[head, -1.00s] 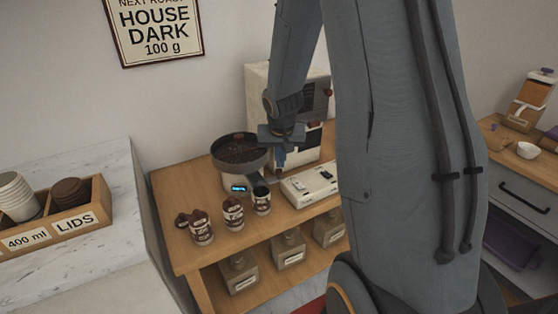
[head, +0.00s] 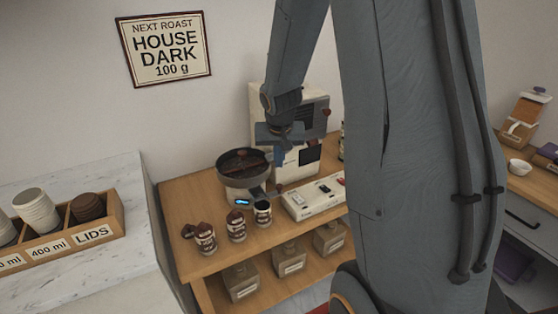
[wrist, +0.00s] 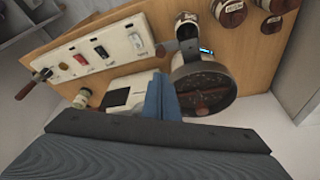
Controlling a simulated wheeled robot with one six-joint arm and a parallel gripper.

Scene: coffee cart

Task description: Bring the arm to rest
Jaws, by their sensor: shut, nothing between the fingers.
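My gripper (head: 279,157) hangs down in front of the white roasting machine (head: 284,105), just right of the round dark pan (head: 243,163), at the end of my bent arm. In the wrist view my gripper (wrist: 162,85) shows as blue fingers close together, shut with nothing between them. They point toward the wooden counter (wrist: 130,28), between the pan (wrist: 207,90) and a white machine part. The fingertips are apart from the things on the counter, as far as I can see.
Several labelled canisters (head: 236,227) stand at the counter's front. A switch panel (head: 314,196) lies right of them. Glass jars (head: 290,258) sit on the lower shelf. A marble counter (head: 70,200) with a cup-and-lid box (head: 100,232) is at left. A wall sign (head: 165,48) hangs behind.

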